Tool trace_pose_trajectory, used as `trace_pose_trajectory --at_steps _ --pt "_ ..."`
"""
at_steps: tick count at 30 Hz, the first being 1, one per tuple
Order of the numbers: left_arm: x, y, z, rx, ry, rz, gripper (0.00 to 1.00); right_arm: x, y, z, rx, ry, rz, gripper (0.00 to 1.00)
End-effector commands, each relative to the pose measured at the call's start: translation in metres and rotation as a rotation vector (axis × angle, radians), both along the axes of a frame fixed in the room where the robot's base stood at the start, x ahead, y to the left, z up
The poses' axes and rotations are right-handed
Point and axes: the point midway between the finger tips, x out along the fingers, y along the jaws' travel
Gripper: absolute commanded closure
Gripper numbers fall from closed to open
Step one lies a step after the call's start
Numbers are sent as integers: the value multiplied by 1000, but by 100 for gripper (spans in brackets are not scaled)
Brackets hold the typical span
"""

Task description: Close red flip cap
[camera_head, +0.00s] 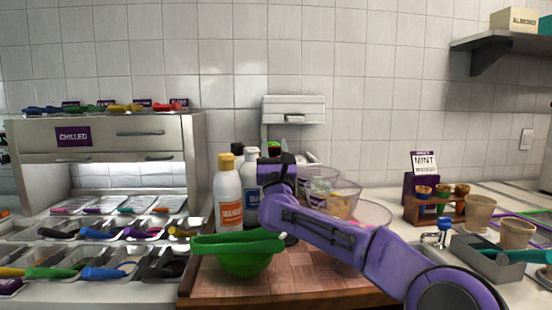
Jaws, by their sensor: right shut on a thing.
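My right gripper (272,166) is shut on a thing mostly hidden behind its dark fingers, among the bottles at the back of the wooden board. A small green and reddish top (273,147) shows just above the fingers; I cannot tell whether it is the red flip cap or whether that cap is open. A white mango bottle (229,195) with a yellow cap stands upright left of the gripper. A white bottle with a blue label (250,190) stands close beside the gripper. A black-capped bottle (238,149) is partly hidden behind them. My left gripper is not in view.
A green bowl (245,262) with a green utensil across it sits on the wooden board (310,272). Clear bowls (341,200) stand behind my purple right arm. Topping trays (100,232) with coloured scoops fill the left. Cups (478,213) stand at the right.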

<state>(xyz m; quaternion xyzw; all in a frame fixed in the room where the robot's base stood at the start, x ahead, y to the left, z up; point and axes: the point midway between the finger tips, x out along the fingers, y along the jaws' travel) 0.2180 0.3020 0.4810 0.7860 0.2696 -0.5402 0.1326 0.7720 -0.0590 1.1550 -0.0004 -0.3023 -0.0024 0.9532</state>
Motion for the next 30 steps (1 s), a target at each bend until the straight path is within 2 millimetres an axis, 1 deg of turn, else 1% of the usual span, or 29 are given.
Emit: trace_pose_trajectory --at_steps 1,12,13,14,15,25,29,30 --pt "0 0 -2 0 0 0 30 0 1 -3 -2 0 2 90" --pt "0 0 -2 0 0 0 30 0 1 -2 -2 -4 2 90" --pt "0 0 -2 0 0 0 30 0 1 -2 -2 -4 2 56" --pt "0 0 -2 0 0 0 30 0 1 -2 -2 -4 2 46" --pt "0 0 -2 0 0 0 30 0 1 -2 -2 -4 2 33" --pt "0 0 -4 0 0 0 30 -1 0 -3 -2 -5 1 33" --pt "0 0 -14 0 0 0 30 -11 1 -13 -3 -4 2 33" --pt "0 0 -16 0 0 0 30 -18 1 -10 -1 -6 3 33"
